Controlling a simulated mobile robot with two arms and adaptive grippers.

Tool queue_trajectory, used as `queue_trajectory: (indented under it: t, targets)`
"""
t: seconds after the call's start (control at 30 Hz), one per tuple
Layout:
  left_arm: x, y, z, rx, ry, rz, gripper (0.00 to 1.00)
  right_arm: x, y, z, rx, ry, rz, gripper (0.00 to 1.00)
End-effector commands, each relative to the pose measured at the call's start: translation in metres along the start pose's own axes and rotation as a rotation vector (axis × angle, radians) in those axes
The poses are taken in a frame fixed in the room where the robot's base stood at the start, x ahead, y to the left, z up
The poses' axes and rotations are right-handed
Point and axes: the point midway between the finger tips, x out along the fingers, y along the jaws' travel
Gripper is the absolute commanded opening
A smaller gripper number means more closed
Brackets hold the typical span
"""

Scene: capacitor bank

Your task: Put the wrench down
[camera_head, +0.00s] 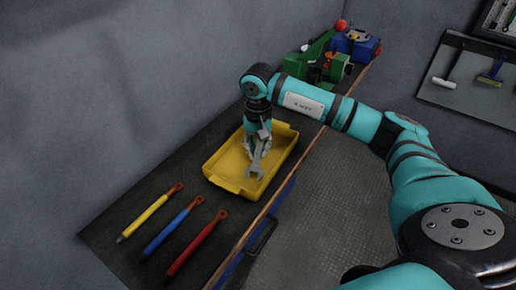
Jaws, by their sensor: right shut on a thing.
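The grey metal wrench (257,164) is in my right gripper (257,147). My right gripper is shut on its upper part, with the open-jaw end hanging down. The wrench is over the yellow tray (225,173) on the dark workbench. Its lower end is at or just above the tray floor; I cannot tell whether it touches. My left gripper is not in view.
Yellow (149,213), blue (172,228) and red (196,245) handled tools lie on the bench (130,225) in front of the tray. A green machine (325,66) and a blue device (357,46) stand at the far end. Grey wall borders the left.

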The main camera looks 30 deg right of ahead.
Motion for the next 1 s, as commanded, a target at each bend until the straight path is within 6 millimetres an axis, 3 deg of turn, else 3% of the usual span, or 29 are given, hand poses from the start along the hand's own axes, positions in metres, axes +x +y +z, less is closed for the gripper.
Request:
queue_trajectory:
  t: [0.1, 0.3, 0.87, 0.9, 1.0]
  targets:
    - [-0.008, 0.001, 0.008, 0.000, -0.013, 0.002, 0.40, 0.011, 0.000, 0.001, 0.000, -0.001, -0.001, 0.00]
    - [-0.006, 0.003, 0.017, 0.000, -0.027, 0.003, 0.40, 0.013, -0.001, 0.000, 0.000, 0.001, -0.002, 0.00]
    - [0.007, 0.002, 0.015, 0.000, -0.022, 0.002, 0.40, 0.028, 0.000, 0.002, -0.001, -0.004, 0.003, 0.00]
    - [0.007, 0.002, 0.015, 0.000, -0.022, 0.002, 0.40, 0.029, 0.001, 0.002, -0.001, -0.005, 0.005, 0.20]
    - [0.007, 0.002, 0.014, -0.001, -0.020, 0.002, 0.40, 0.030, 0.001, 0.003, -0.002, -0.007, 0.007, 0.33]
